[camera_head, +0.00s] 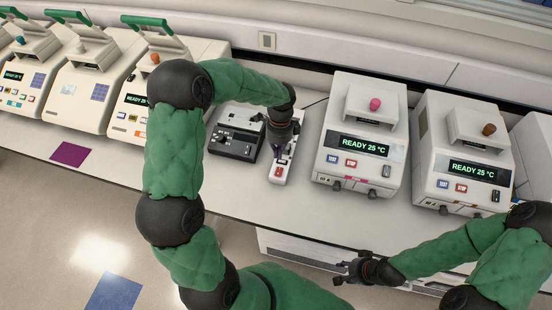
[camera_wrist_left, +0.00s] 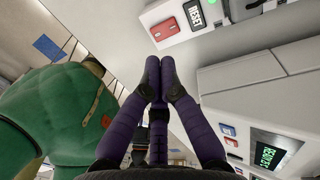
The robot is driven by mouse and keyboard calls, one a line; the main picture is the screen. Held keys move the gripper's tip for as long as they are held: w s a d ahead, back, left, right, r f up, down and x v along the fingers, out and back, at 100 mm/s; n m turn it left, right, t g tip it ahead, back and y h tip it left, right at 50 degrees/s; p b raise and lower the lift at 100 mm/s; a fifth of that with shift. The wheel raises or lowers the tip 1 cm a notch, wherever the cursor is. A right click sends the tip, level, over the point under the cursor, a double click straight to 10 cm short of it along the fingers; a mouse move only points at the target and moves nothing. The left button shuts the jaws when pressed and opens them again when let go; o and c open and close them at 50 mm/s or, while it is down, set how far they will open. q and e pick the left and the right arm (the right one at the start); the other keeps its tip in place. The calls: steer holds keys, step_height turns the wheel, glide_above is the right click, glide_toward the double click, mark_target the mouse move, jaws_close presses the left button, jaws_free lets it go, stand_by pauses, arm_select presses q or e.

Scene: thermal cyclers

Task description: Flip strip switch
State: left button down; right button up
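The white power strip (camera_head: 273,180) lies on the bench in the head view, with a red switch (camera_head: 278,172) near its front end. My left gripper (camera_head: 280,153) is over the strip, behind the red switch, and hides part of the strip. In the left wrist view my left gripper (camera_wrist_left: 159,66) has its purple fingertips together with nothing between them. The strip's red switch (camera_wrist_left: 166,29) shows beyond the fingertips, apart from them in the picture. My right gripper (camera_head: 345,271) is in front of the bench edge, with its fingers apart and empty.
A black device (camera_head: 233,137) stands left of the strip. A thermal cycler (camera_head: 360,132) reading READY 25 °C stands to its right, with another cycler (camera_head: 468,150) beyond. More cyclers with green handles stand at far left. The bench front by the strip is clear.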

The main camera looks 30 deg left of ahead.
arm_select(q)
step_height(320, 180, up, 6)
steer(key=shift+w, duration=0.35)
arm_select(e)
steer(key=shift+d, duration=0.2)
steer(key=shift+r, duration=0.1)
